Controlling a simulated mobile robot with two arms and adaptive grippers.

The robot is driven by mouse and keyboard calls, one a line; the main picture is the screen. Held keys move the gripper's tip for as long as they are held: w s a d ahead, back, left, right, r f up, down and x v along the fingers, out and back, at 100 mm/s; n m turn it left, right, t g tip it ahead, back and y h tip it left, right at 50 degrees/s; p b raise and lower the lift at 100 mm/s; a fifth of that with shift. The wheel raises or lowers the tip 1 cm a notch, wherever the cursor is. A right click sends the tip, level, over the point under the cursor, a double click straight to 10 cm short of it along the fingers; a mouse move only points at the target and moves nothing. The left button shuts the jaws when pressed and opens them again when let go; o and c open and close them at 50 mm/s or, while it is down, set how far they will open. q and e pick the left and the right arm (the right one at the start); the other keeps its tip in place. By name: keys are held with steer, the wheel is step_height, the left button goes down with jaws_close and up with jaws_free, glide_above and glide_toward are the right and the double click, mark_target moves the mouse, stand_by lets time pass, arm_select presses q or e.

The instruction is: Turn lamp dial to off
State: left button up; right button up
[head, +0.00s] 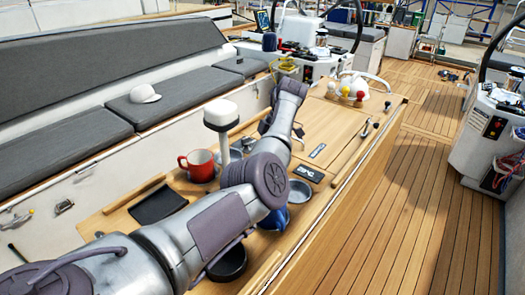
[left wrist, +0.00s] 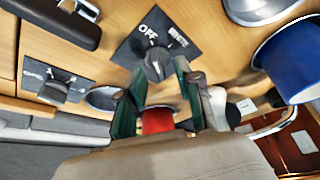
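The lamp dial (left wrist: 157,64) is a dark round knob on a black plate (left wrist: 126,53) in the left wrist view. The plate reads OFF, with a second blurred label beside it. I cannot tell for sure where the knob points. My left gripper (left wrist: 161,70) is open, with its green-padded fingertips on either side of the knob. I cannot tell if they touch it. In the head view my arm hides the left gripper and dial. A white-topped post, perhaps the lamp (head: 220,113), stands beside my arm. My right gripper is not in view.
A second dial (left wrist: 54,90) on its own plate lies to the left in the wrist view. A red mug (head: 199,166) stands on the wooden table beside a black pad (head: 158,205). A blue cup (left wrist: 293,62) is at the right. Open deck lies right of the table.

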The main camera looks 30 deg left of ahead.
arm_select(q)
step_height(320, 180, up, 10)
steer(key=shift+f, duration=0.2)
stand_by(0.6)
